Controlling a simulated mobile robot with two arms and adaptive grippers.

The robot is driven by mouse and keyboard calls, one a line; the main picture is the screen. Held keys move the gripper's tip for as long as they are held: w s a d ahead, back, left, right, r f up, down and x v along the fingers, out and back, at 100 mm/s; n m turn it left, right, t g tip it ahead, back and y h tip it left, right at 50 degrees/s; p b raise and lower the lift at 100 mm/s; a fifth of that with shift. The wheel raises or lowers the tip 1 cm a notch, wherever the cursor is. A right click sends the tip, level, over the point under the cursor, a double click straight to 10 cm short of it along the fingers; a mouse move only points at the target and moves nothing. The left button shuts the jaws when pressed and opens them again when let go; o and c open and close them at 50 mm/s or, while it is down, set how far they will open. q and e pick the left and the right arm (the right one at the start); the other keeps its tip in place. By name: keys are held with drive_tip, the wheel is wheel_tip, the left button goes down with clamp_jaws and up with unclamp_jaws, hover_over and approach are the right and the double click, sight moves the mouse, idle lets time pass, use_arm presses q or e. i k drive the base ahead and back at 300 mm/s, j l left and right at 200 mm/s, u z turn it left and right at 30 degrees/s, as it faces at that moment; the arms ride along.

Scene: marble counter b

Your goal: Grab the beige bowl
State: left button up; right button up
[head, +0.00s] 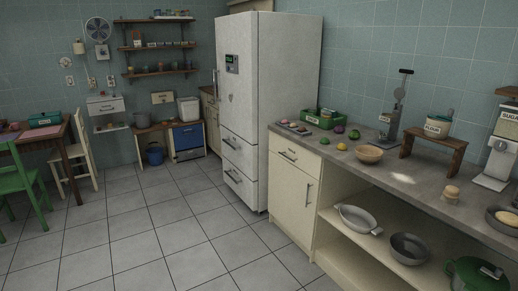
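A beige bowl (369,154) sits upright on the grey counter (415,181), near its front edge. It looks like wood or wicker, and its inside seems empty. A yellow fruit (341,146) lies a little to its left, and a wooden stand is behind it to the right. Neither of my grippers shows in the head view.
A wooden stand (433,148) holds a flour canister (438,125). A grey press-like device (390,123) stands behind the bowl. A green crate (320,118) and a white fridge (268,105) are farther left. The tiled floor (170,232) before the counter is clear.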

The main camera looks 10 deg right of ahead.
sight(367, 154)
drive_tip(key=i+z, duration=0.1)
drive_tip(key=i, duration=0.5)
drive_tip(key=i+j+z, duration=0.1)
drive_tip(key=i, duration=0.5)
drive_tip(key=i+j+z, duration=0.1)
drive_tip(key=i, duration=0.55)
drive_tip(key=j, duration=0.1)
